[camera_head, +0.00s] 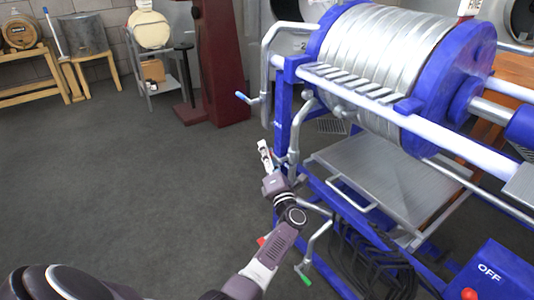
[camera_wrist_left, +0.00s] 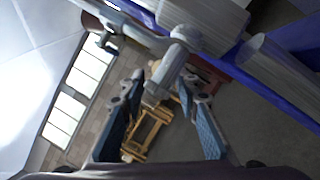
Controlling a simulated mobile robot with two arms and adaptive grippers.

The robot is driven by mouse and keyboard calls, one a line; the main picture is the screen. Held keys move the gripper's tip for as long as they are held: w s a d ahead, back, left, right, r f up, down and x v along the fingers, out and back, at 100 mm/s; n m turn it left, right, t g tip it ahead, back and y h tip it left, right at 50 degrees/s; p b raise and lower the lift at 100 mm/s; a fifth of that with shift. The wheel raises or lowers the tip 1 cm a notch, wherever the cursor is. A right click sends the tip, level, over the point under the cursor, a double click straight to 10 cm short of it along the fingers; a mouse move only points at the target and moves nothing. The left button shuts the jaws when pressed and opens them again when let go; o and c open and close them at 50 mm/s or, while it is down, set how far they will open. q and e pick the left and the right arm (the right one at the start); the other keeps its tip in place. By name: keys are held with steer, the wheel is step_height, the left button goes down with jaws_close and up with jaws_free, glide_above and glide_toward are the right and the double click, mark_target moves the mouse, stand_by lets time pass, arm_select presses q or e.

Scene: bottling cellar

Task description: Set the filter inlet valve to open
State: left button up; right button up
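The plate filter (camera_head: 370,50) has a blue frame and silver plates, and stands at the right in the head view. Grey pipes run down its left end. A blue-tipped lever (camera_head: 243,97) sticks out to the left from the upper pipe. A green-tipped lever (camera_head: 303,278) is low by the frame. No label shows which is the inlet valve. My left gripper (camera_head: 264,150) is beside the frame's left post, below the blue-tipped lever. In the wrist view it is open (camera_wrist_left: 160,85), with a grey pipe end (camera_wrist_left: 174,62) between or beyond its fingers; contact cannot be told. My right gripper is not in view.
A blue box (camera_head: 500,268) marked OFF with a red button is at bottom right. Dark hoses (camera_head: 375,262) lie under the frame, below a metal tray (camera_head: 385,175). A dark red column (camera_head: 222,60) and wooden stands are behind. The floor at left is clear.

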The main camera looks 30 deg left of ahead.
arm_select(q)
steer(key=shift+w+a, duration=0.1)
steer(key=shift+c, duration=0.3)
jaws_close()
